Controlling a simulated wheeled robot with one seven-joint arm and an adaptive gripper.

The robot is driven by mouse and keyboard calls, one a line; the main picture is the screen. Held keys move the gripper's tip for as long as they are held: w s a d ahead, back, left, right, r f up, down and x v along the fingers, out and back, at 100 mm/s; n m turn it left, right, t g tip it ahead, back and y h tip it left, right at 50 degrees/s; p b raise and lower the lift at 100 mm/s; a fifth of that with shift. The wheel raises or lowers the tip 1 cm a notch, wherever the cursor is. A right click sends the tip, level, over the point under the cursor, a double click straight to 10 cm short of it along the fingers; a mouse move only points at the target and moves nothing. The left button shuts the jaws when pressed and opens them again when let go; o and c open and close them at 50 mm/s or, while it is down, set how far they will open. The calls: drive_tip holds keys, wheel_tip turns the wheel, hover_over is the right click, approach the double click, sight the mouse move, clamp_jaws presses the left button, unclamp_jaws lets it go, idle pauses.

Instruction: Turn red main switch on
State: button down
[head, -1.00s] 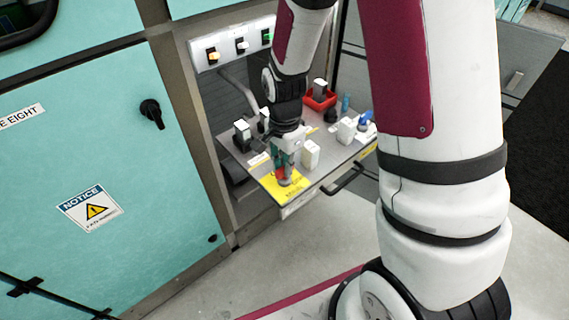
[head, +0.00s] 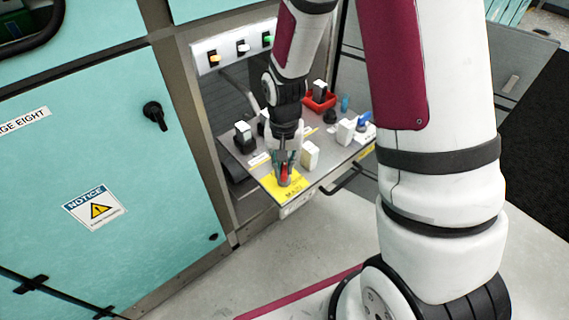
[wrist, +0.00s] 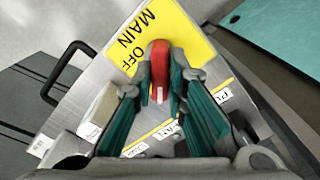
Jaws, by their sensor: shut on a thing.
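The red main switch (head: 284,177) stands on a yellow plate (head: 299,187) at the near corner of the grey panel. In the wrist view the red handle (wrist: 159,58) lies between my fingers, with a white line on its lower end. The yellow plate (wrist: 188,30) reads MAIN and OFF at a slant, with OFF left of the handle. My gripper (wrist: 160,86) is shut on the red handle, a finger on each side. In the head view my gripper (head: 285,164) comes down on the switch from above and partly hides it. Any ON mark is hidden.
White modules (head: 310,155) and black switches (head: 244,136) stand close by on the panel (head: 330,163). A red tray (head: 320,101) lies at the back. A box with several coloured lights (head: 242,47) is on the wall above. A black handle (wrist: 62,72) sticks out at the panel's front.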

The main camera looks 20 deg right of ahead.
sight(284, 167)
drive_tip(key=n+p, duration=0.1)
drive_tip(key=n, duration=0.3)
drive_tip(key=shift+n, duration=0.3)
drive_tip(key=shift+n+p, duration=0.5)
drive_tip(key=shift+n, duration=1.5)
drive_tip(key=c, duration=1.6)
unclamp_jaws()
wheel_tip(284, 167, up, 12)
drive_tip(key=shift+r, duration=0.1)
